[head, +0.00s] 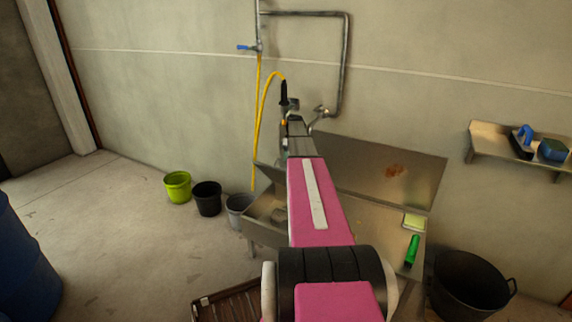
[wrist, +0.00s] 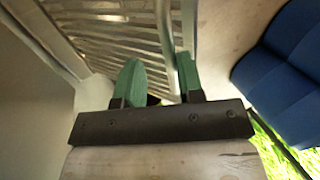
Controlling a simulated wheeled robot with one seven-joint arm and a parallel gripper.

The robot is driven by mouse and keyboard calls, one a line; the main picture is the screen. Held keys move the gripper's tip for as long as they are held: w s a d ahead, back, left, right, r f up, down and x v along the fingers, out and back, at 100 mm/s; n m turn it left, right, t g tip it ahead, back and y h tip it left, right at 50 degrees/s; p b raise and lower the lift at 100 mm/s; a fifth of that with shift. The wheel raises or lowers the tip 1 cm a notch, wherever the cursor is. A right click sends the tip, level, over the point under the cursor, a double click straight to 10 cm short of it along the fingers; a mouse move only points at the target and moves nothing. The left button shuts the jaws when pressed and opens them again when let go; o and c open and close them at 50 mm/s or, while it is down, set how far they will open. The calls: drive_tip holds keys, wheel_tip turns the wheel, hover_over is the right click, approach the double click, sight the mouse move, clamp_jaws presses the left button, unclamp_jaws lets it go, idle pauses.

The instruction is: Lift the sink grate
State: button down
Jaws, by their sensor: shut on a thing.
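The sink grate (wrist: 115,42), a row of thin metal slats with a thicker pale edge bar, fills the upper left of the wrist view. My gripper (wrist: 160,75) has two green fingertips, one on each side of the edge bar, and is shut on it. A gap shows between the fingertips, with the bar's lower end passing into it. In the head view the metal sink (head: 265,232) stands against the wall. My pink arm reaches over it and hides part of it. My fingertips and the held grate cannot be made out there.
A sponge (head: 414,221) and a green-handled tool (head: 412,250) lie on the sink's right side. Buckets (head: 208,198) stand left of the sink and a black tub (head: 468,285) right. A yellow hose (head: 259,130) hangs behind. A blue object (wrist: 290,75) is right in the wrist view.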

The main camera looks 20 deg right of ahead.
drive_tip(key=shift+w+d+f, duration=0.35)
drive_tip(key=shift+w+d, duration=0.15)
drive_tip(key=shift+d, duration=0.2)
drive_tip(key=c, duration=1)
unclamp_jaws()
drive_tip(key=shift+f, duration=0.1)
drive_tip(key=shift+c, duration=0.4)
drive_tip(key=shift+s+a, duration=0.1)
drive_tip(key=shift+c, duration=0.4)
drive_tip(key=s+a+r, duration=0.2)
drive_tip(key=a+r, duration=0.9)
drive_tip(key=a, duration=0.1)
drive_tip(key=shift+r, duration=0.3)
